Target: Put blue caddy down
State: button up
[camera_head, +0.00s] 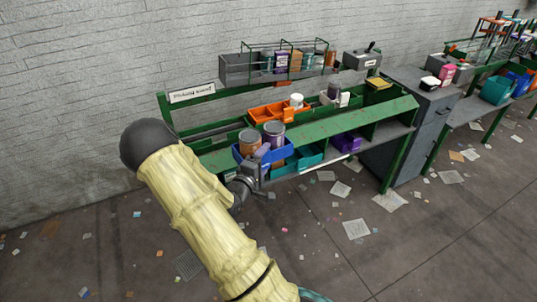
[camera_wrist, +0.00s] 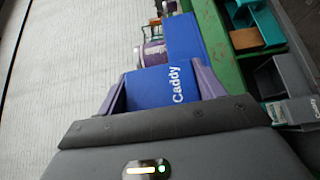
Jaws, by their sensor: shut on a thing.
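The blue caddy (camera_head: 281,153) is at the left end of the green sorting bench, in front of its sloped shelf. Two cans stand in it, a brownish one (camera_head: 249,141) and a greyish-purple one (camera_head: 274,129). My gripper (camera_head: 259,162) is shut on the caddy's near side. In the wrist view the caddy's blue wall (camera_wrist: 150,90), lettered "Caddy", sits between two purple-grey fingers. The caddy looks roughly upright in the head view. Its underside is hidden, so I cannot tell whether it touches the bench.
The green bench (camera_head: 345,128) holds an orange bin (camera_head: 268,113) with a white jar behind the caddy. A teal bin (camera_head: 309,156) is close on its right, and a purple bin (camera_head: 347,143) sits farther right. A grey cabinet (camera_head: 424,112) stands beyond. Papers litter the floor.

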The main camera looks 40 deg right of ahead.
jog(key=a+f+n+t+y, duration=0.5)
jog(key=a+f+y, duration=0.3)
jog(key=a+f, duration=0.3)
jog(key=a+f+n+t+y, duration=0.6)
jog(key=a+f+n+y, duration=0.2)
jog(key=a, duration=0.9)
notch_tip(320, 180, down, 3)
jog(key=shift+w+r+n+y, duration=0.1)
jog(key=shift+w+n+y, duration=0.05)
jog(key=shift+n+y, duration=0.15)
notch_tip(320, 180, up, 7)
jog(key=p, duration=0.6)
jog(key=shift+p, duration=0.35)
jog(key=shift+w, duration=0.1)
